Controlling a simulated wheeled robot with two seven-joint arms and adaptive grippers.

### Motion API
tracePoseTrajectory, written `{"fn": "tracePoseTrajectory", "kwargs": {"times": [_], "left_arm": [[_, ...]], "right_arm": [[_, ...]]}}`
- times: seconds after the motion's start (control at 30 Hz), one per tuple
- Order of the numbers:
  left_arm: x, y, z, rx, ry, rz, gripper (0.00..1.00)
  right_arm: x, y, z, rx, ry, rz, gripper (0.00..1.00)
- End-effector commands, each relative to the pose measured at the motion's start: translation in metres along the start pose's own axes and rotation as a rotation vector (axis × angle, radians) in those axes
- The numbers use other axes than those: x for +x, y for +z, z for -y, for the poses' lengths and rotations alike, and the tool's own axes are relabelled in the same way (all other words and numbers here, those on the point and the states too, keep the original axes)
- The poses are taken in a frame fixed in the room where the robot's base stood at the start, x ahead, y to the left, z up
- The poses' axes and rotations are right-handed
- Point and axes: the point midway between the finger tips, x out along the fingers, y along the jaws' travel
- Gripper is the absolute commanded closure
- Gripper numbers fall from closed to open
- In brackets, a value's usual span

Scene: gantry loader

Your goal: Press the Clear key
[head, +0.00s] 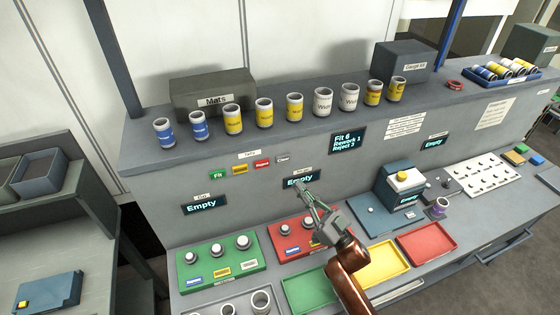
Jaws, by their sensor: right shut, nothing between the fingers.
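The Clear key (283,158) is a pale grey key at the right end of a row on the upright grey panel. A red Reject key (262,163), a yellow key (239,169) and a green Fit key (217,175) sit to its left. My right gripper (299,191) is shut and empty. Its tips point up toward the panel, below and slightly right of the Clear key, in front of an "Empty" display (301,181). Whether the tips touch the panel is unclear. My left gripper is not in view.
Several cups, such as a blue one (164,132), stand on the shelf above the panel. Below are a green fixture block (205,278), a red fixture block (277,249), a yellow tray (393,271) and a red tray (455,246). A blue-grey device (388,184) stands right of my gripper.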

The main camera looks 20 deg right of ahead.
Motion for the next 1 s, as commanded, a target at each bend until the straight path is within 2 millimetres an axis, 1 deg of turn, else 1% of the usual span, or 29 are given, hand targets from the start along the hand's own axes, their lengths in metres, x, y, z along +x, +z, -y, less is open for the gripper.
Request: {"fn": "tracePoseTrajectory", "kwargs": {"times": [0.03,0.07,0.3,0.57,0.67,1.0], "left_arm": [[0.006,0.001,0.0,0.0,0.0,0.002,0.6],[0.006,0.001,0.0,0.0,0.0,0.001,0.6],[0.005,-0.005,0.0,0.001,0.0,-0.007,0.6],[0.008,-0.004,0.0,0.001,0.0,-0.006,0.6],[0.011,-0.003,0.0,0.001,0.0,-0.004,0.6],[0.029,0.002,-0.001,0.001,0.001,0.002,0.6]], "right_arm": [[-0.004,0.006,0.0,0.001,0.0,0.001,1.0],[-0.004,0.006,0.0,0.001,0.0,0.001,1.0],[-0.001,0.005,0.001,0.002,-0.003,0.001,1.0],[0.002,0.009,-0.002,0.001,-0.003,0.0,1.0],[0.008,0.015,-0.007,0.001,-0.003,0.0,1.0],[0.04,0.038,-0.032,-0.001,-0.001,0.0,1.0]]}}
